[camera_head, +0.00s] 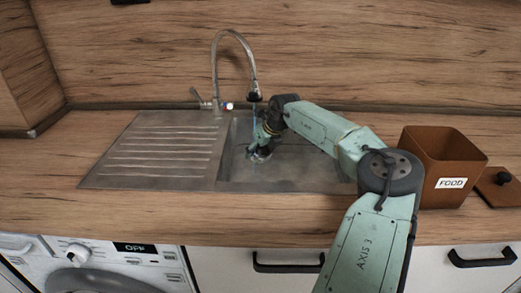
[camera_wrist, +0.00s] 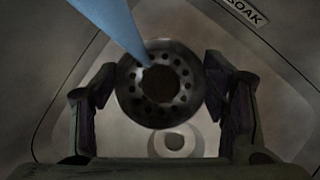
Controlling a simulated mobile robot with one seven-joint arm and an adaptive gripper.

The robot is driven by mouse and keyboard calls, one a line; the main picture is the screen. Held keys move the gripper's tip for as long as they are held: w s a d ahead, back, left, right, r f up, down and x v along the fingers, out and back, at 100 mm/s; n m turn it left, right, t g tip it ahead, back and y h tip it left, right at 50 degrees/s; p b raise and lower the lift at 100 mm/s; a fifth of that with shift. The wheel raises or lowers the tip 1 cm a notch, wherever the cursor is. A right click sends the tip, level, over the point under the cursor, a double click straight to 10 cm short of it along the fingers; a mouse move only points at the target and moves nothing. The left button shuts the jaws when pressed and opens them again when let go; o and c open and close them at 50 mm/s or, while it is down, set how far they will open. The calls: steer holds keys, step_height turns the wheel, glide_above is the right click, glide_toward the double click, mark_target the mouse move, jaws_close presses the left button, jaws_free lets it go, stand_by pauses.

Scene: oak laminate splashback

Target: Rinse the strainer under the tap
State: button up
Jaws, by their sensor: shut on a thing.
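My gripper (camera_head: 262,146) is low in the sink basin (camera_head: 300,180), below the tap (camera_head: 216,70). In the wrist view its fingers are shut on the strainer (camera_wrist: 160,86), a dark metal disc with a ring of small holes and a dark centre. In the head view the strainer (camera_head: 259,156) shows only as a small patch under the fingers. A blue stream of water (camera_wrist: 110,22) runs from the upper left onto the strainer in the wrist view. The stream (camera_head: 253,115) also falls from the spout in the head view.
A pale round drain (camera_wrist: 175,142) shows beyond the strainer, and a SOAK label (camera_wrist: 244,12) lies at upper right. A ribbed drainboard (camera_head: 160,150) is left of the basin. A brown FOOD bin (camera_head: 440,160) and its lid (camera_head: 500,188) stand right, near my arm.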

steer(key=shift+d, duration=0.15)
steer(key=shift+w+d, duration=0.15)
steer(key=shift+d, duration=0.35)
steer(key=shift+a, duration=0.2)
steer(key=shift+a, duration=0.45)
steer(key=shift+d, duration=0.1)
steer(key=shift+d, duration=0.5)
